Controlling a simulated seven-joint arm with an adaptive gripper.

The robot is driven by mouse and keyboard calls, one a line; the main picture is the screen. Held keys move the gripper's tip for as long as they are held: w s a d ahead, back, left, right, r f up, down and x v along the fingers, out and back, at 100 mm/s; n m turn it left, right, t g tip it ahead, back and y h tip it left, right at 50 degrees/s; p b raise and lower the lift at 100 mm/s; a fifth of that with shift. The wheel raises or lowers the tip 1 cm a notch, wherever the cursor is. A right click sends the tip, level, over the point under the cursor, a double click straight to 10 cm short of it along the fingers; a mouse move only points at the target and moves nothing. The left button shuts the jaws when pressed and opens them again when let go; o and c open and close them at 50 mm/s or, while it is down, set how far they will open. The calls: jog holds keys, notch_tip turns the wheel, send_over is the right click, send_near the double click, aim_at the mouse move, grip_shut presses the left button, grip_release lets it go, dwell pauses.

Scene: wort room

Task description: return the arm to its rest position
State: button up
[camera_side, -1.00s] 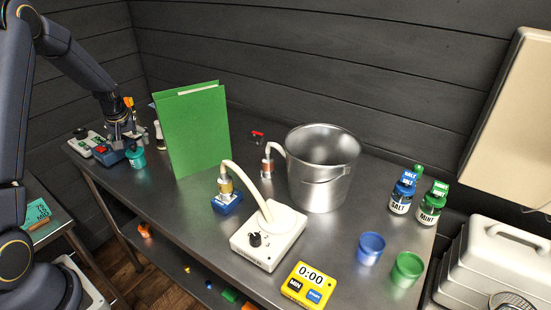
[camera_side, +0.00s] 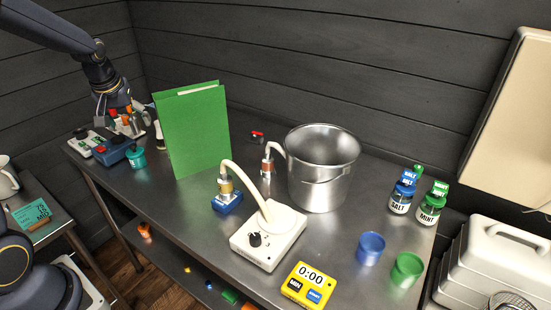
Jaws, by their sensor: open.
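My arm reaches in from the upper left over the far left end of the steel table (camera_side: 185,222). My gripper (camera_side: 121,121) is open, pointing down above the boxes at that end. A blue box (camera_side: 113,150) with a red top part and a teal jar (camera_side: 136,158) stand just below and in front of it. I cannot tell whether the fingertips touch anything there.
A green folder (camera_side: 195,130) stands upright right of my gripper. Beyond it are a steel bucket (camera_side: 322,170), a white device (camera_side: 268,238) with a hose, a yellow timer (camera_side: 307,286), cups and labelled jars. A side table (camera_side: 40,205) is at left.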

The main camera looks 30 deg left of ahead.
jog(key=s+d+r+m+t+h, duration=0.1)
jog(key=s+d+r+m, duration=0.2)
jog(key=s+d, duration=0.4)
jog(key=s+d+r+m+t+h, duration=0.1)
jog(key=s+d+m, duration=0.4)
jog(key=d, duration=1)
jog(key=s+r+h, duration=0.1)
jog(key=s+r, duration=0.1)
jog(key=s, duration=0.1)
jog(key=shift+d+r+m, duration=0.3)
jog(key=shift+r+m, duration=0.05)
jog(key=shift+m, duration=0.05)
